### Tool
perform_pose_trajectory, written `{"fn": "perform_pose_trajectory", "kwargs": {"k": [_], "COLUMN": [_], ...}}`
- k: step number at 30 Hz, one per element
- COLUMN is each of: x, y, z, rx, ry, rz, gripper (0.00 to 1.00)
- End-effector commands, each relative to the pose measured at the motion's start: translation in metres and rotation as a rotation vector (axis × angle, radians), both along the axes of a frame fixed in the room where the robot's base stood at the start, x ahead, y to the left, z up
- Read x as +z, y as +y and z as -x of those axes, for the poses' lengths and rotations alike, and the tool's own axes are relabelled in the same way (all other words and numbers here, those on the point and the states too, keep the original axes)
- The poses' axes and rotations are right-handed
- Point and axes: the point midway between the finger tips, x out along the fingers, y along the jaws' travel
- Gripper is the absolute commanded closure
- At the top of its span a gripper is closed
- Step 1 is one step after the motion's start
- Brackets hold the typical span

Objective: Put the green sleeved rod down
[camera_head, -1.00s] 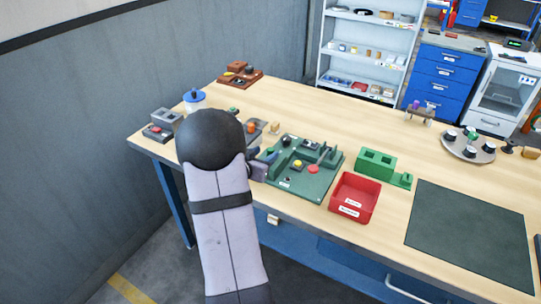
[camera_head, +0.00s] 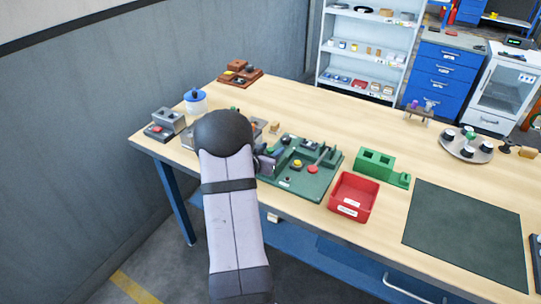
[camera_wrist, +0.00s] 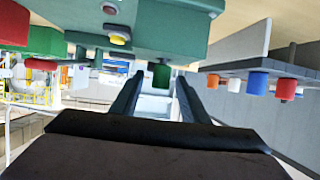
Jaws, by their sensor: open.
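A small dark green piece (camera_wrist: 161,76) shows between and just beyond my finger tips in the wrist view. It may be the end of the green sleeved rod, but I cannot tell whether it stands free or belongs to the fixture. My gripper (camera_wrist: 158,84) is open, with its two fingers apart on either side of that piece. In the head view my gripper (camera_head: 266,164) is at the left edge of the green fixture board (camera_head: 313,185), mostly hidden by my arm. The board also shows in the wrist view (camera_wrist: 175,32), with a yellow button.
A red bin (camera_head: 353,197) and a green block (camera_head: 375,163) stand right of the board. A dark mat (camera_head: 468,235) lies farther right. A grey block (camera_head: 168,119) and a blue-lidded jar (camera_head: 195,101) stand at the left. The table's back middle is clear.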

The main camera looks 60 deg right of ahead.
Motion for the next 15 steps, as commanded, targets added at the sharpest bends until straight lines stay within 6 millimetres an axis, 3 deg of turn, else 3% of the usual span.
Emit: {"fn": "perform_pose_trajectory", "kwargs": {"k": [2,6,7,15], "x": [0.0,0.0001,0.0001,0.0009], "y": [0.0001,0.0003,0.0003,0.0002], "z": [-0.0001,-0.0002,-0.0002,-0.0003], "rx": [0.0,0.0,0.0,0.001], "ry": [0.0,0.0,0.0,0.0], "rz": [0.0,0.0,0.0,0.001], "gripper": [0.64,0.97,1.0,1.0]}}
